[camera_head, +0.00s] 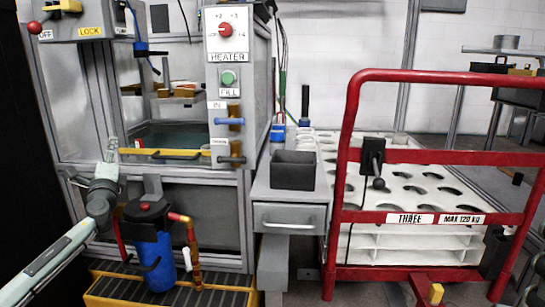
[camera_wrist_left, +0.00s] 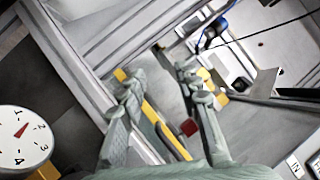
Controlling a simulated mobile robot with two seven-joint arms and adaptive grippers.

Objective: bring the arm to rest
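My left arm (camera_head: 48,262) reaches up from the lower left in the head view. Its gripper (camera_head: 111,150) is in front of the left part of the heater cabinet, near the left end of a yellow-edged bar (camera_head: 205,153). In the left wrist view the two fingers of the gripper (camera_wrist_left: 157,78) stand apart with nothing seen between their tips. The yellow strip (camera_wrist_left: 151,112) shows beyond and between the fingers, with a small red block (camera_wrist_left: 189,127) beside it. I cannot tell how close the fingers are to the bar. My right gripper is not in view.
A blue canister (camera_head: 154,262) stands on a yellow-framed grate below the arm. The heater panel (camera_head: 228,35) has a red knob and valves. A grey drawer unit (camera_head: 290,217) carries a dark bin (camera_head: 293,170). A red-railed cart (camera_head: 437,157) stands at right. A dial (camera_wrist_left: 22,137) shows in the wrist view.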

